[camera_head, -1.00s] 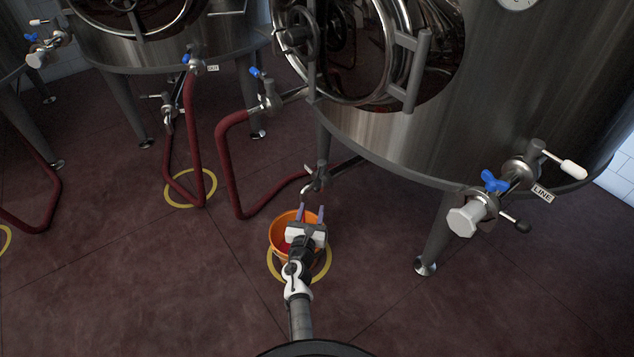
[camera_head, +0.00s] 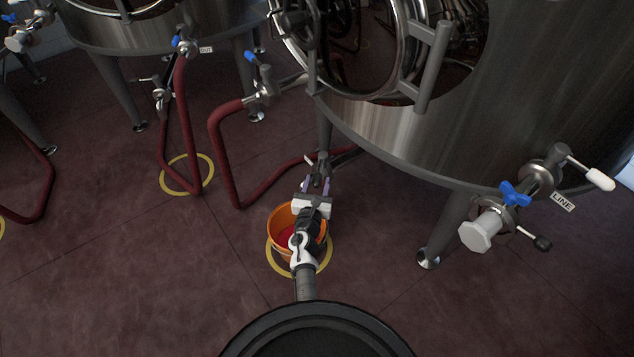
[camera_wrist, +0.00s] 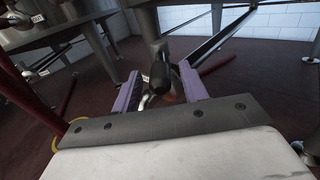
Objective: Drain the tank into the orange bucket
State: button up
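The orange bucket (camera_head: 280,222) stands on the floor inside a yellow ring, below and beside the large steel tank (camera_head: 400,140). Red shows inside it, partly hidden by my arm. My gripper (camera_head: 317,186) is above the bucket's far side, pointing at a small drain valve (camera_head: 322,162) under the tank. In the wrist view my gripper (camera_wrist: 160,88) has its two purple fingers apart. The valve's black handle (camera_wrist: 160,74) appears between the fingers, near the tips. I cannot tell whether either finger touches it.
A red hose (camera_head: 225,165) runs from a blue-handled valve (camera_head: 262,82) down along the floor, left of the bucket. A tank leg (camera_head: 445,230) stands to the right. The LINE valve (camera_head: 512,200) juts out at right. The front floor is open.

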grip_shut()
jog(key=shift+a, duration=0.1)
jog(key=w+a+m+g+h+b, duration=0.3)
jog(key=a+m+g+h, duration=0.2)
jog(key=h, duration=0.5)
jog(key=a+m, duration=0.1)
jog(key=m, duration=0.1)
jog(key=shift+w+a+m+g, duration=0.2)
jog(key=shift+w+m+g, duration=0.1)
jog(key=shift+w+g, duration=0.1)
